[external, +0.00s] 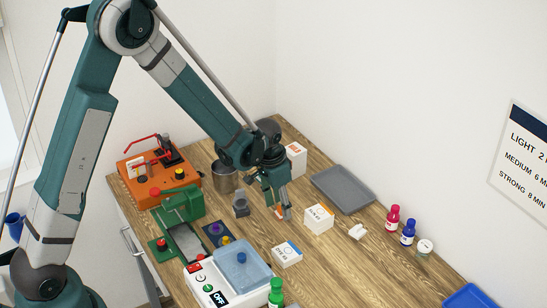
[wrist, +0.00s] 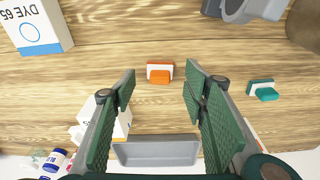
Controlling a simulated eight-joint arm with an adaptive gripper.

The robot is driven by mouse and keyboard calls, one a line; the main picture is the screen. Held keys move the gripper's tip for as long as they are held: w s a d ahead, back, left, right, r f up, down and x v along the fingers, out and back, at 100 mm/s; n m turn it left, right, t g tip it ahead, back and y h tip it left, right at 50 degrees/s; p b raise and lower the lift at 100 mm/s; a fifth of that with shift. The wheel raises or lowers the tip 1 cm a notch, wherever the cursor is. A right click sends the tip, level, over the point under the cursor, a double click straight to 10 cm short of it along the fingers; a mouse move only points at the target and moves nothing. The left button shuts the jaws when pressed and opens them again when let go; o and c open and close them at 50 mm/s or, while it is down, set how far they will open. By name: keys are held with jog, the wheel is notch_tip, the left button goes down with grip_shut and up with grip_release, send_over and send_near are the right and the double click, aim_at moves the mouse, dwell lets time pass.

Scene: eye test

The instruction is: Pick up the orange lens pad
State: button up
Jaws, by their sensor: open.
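The orange lens pad (wrist: 159,75), a small block with an orange part and a white part, lies on the wooden bench in the wrist view. It sits between the lines of my two fingers, apart from both. In the external view only a bit of the orange pad (external: 279,211) shows by the fingertips, partly hidden by them. My gripper (external: 281,204) points down over it. In the wrist view my gripper (wrist: 160,84) is open and empty, with one green ribbed finger on each side. A similar teal pad (wrist: 264,90) lies to the right, outside the fingers.
A white box with an orange mark (external: 319,218) stands close right of my gripper. A blue-marked box (external: 287,254) is nearer the camera. A grey tray (external: 342,188) lies behind right. A metal cup (external: 224,177) and grey holder (external: 240,204) stand left.

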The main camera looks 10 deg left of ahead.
jog(key=shift+d+f, duration=0.1)
jog(key=shift+f, duration=0.7)
jog(key=c, duration=0.8)
